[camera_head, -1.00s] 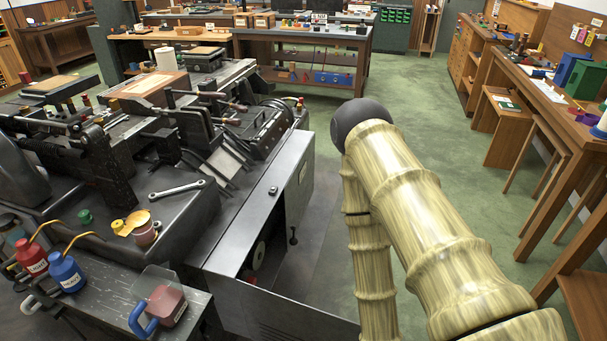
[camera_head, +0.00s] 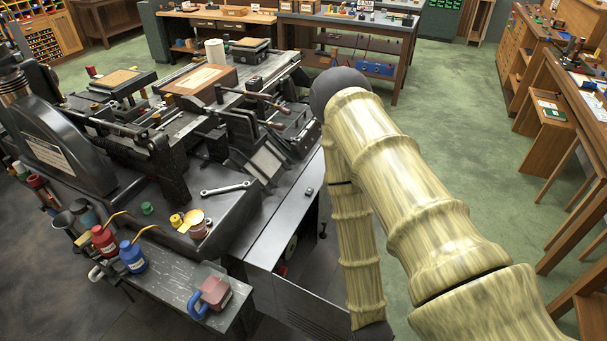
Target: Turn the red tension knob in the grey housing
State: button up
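The type caster (camera_head: 235,215) is a large dark grey machine filling the left and middle of the view. My arm, with bamboo-like links, rises at the right of the housing and folds back down at a dark joint. My gripper is out of view.
A side shelf (camera_head: 170,283) at the lower left holds a red bottle (camera_head: 104,241), a blue bottle (camera_head: 132,257) and a blue-handled red container (camera_head: 214,292). A wrench (camera_head: 226,188) lies on the machine. Wooden benches (camera_head: 575,90) line the right, with open green floor (camera_head: 445,130) between.

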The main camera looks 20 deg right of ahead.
aim_at(282, 272)
jog(key=u, duration=2.55)
jog(key=k, duration=2.05)
jog(key=z, duration=2.45)
